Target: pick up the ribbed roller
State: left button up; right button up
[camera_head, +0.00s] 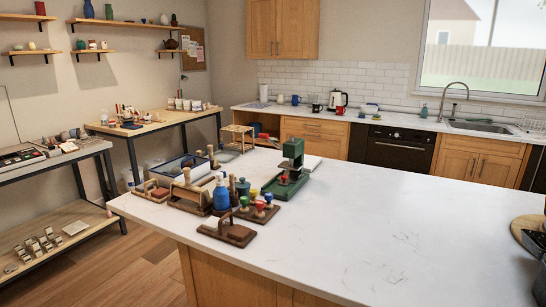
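I cannot clearly pick out a ribbed roller in the head view; details are too small to tell. A cluster of tools stands on the near left part of the white counter (345,205). It holds a wooden caddy (187,196) with upright wooden handles, a blue bottle (221,194), and a wooden stand of colored-knob stamps (257,212). A brown block with an arched handle (228,232) lies in front. Neither of my grippers is in view.
A green press (291,165) stands behind the tools. Dark items on a round wooden board (525,226) sit at the right edge, partly cut off. The counter's middle is clear. A wooden workbench (155,124) and a side table (55,155) with tools stand at left.

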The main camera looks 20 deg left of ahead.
aim_at(210, 148)
jog(key=j+z, duration=0.15)
jog(key=z, duration=0.25)
jog(key=i+j+z, duration=0.1)
jog(key=z, duration=0.3)
jog(key=j+z, duration=0.2)
jog(key=z, duration=0.2)
jog(key=j+z, duration=0.15)
jog(key=z, duration=0.25)
jog(key=j+z, duration=0.1)
jog(key=z, duration=0.3)
jog(key=k+j, duration=0.15)
jog(key=j, duration=0.25)
jog(key=k+j, duration=0.15)
jog(key=j, duration=0.25)
jog(key=k+j, duration=0.15)
jog(key=j, duration=0.25)
jog(key=k+j, duration=0.15)
jog(key=j, duration=0.25)
jog(key=k+j, duration=0.15)
jog(key=j, duration=0.25)
jog(key=k+j, duration=0.15)
jog(key=j, duration=0.25)
jog(key=k+j, duration=0.15)
jog(key=j, duration=0.25)
jog(key=k+j, duration=0.15)
jog(key=j, duration=0.25)
jog(key=z, duration=0.05)
